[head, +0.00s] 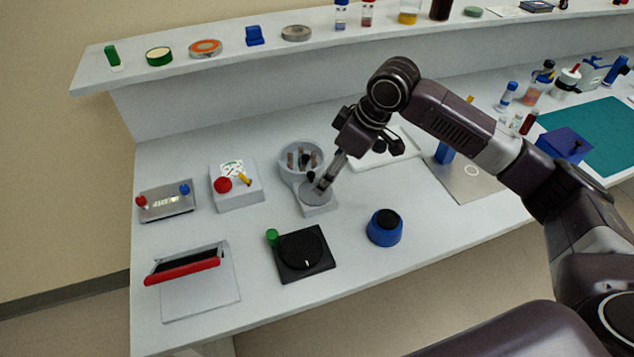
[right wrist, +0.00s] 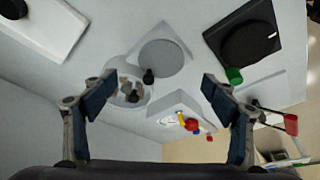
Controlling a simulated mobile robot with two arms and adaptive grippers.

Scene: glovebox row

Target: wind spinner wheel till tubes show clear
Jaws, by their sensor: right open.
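The spinner is a light grey unit with a round bowl (head: 284,165) at the back and a flat grey wheel (head: 312,194) in front. Several small brownish tubes (head: 303,158) sit in the bowl; in the right wrist view they (right wrist: 127,90) are small and partly shadowed. The wheel (right wrist: 164,56) carries an upright black knob (right wrist: 148,76) near its edge on the bowl side. My right gripper (head: 322,183) hangs over the wheel and hides part of it. In the right wrist view my right gripper (right wrist: 159,86) is open, its fingers apart either side of the knob, with nothing held.
A white meter box (head: 238,188) stands left of the spinner. A black dial plate (head: 303,253) with a green knob and a blue round base (head: 384,228) stand in front. A white flat tray (head: 388,152) lies behind my arm. A shelf (head: 230,62) runs along the back.

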